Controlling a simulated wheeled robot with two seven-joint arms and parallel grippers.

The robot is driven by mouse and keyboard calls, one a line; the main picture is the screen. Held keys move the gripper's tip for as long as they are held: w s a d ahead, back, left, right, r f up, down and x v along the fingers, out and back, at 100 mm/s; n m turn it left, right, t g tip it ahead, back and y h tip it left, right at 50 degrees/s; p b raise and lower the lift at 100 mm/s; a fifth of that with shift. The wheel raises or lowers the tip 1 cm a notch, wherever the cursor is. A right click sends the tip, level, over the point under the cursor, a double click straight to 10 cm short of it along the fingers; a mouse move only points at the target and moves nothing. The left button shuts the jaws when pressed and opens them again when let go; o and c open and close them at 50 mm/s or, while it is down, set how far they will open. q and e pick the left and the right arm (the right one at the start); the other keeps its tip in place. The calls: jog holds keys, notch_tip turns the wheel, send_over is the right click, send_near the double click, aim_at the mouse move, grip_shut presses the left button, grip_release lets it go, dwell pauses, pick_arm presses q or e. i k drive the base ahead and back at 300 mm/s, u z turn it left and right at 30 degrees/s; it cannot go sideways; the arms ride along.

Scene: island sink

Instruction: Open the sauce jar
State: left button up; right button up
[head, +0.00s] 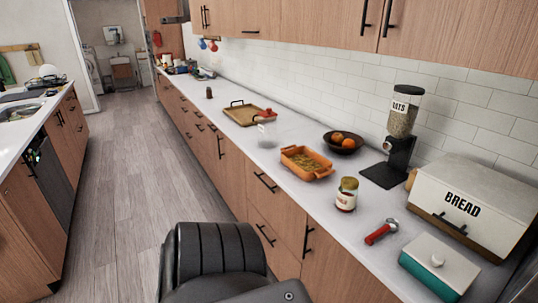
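The sauce jar (346,197) stands upright on the white counter, right of centre in the head view. It has a yellowish lid (349,183) on top and a white and red label. The lid sits on the jar. Neither of my grippers shows in the head view, so nothing is seen touching the jar.
Near the jar are an orange baking dish (307,177), a red-handled tool (382,232), a teal box with a white lid (438,265), a bread box (478,205), a cereal dispenser (401,135) and a dark fruit bowl (342,145). Floor (130,215) left of the counter is clear.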

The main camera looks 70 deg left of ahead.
aim_at(345, 201)
jog(key=u, duration=1.6)
